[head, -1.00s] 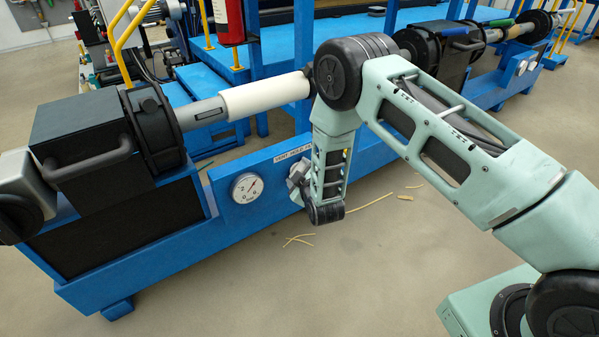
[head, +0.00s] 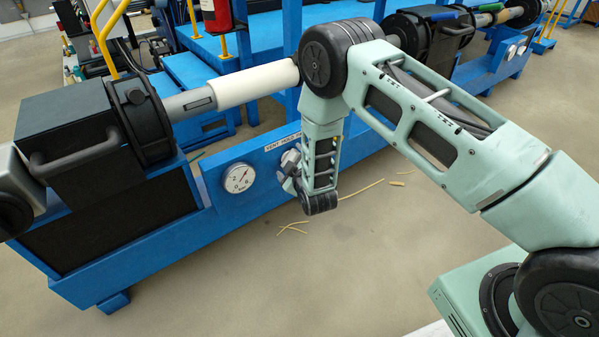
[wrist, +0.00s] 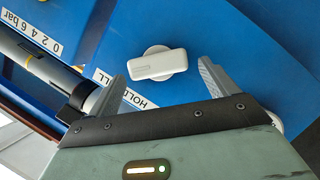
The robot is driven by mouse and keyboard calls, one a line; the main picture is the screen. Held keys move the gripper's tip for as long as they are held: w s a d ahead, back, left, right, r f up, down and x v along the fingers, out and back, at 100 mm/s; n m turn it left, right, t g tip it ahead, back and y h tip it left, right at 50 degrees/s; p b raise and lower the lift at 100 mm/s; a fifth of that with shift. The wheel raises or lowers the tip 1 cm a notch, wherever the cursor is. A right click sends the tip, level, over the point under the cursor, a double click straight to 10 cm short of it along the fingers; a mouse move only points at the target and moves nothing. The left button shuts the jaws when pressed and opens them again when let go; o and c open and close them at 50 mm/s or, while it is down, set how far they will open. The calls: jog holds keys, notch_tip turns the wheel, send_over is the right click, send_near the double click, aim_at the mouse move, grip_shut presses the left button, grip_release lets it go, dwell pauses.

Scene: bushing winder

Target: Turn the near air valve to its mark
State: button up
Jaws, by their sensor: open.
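The near air valve's handle (wrist: 157,65) is a pale, short bar on a round white base against the blue panel. In the wrist view it lies slightly tilted, its right end higher. My gripper (wrist: 162,72) is open, one finger off each end of the handle, with gaps on both sides. I cannot tell how deep the fingertips reach around it. A label strip (wrist: 128,88) shows "HOLD" and part of another word, partly covered by the left finger. In the head view my gripper (head: 288,172) is at the panel below the label (head: 283,142) and mostly hides the valve.
A round pressure gauge (head: 238,177) sits on the blue frame left of my gripper. A white roll (head: 255,85) on a shaft runs above the panel. Thin offcuts (head: 292,229) lie on the floor. The floor in front of the frame is mostly clear.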

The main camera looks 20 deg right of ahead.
jog(key=p+v, duration=0.5)
jog(key=v, duration=1.1)
jog(key=shift+s, duration=0.4)
jog(key=shift+a+r, duration=0.1)
jog(key=shift+r, duration=0.05)
jog(key=a+r+m+g+y, duration=0.1)
jog(key=a+r+m+g, duration=0.25)
jog(key=a+r, duration=0.3)
jog(key=s+a+r+g+y, duration=0.2)
jog(key=s+a+r+g, duration=0.4)
jog(key=s+r, duration=0.15)
jog(key=s+d+r+n+g+h, duration=0.1)
jog(key=s+d+r+g+h, duration=0.2)
jog(key=s+r, duration=0.45)
jog(key=s+d+r+g, duration=0.2)
jog(key=s+d+r, duration=0.25)
jog(key=s, duration=0.65)
notch_tip(320, 180, up, 35)
jog(key=p, duration=3.5)
jog(key=shift+w+a, duration=0.3)
jog(key=shift+r, duration=0.1)
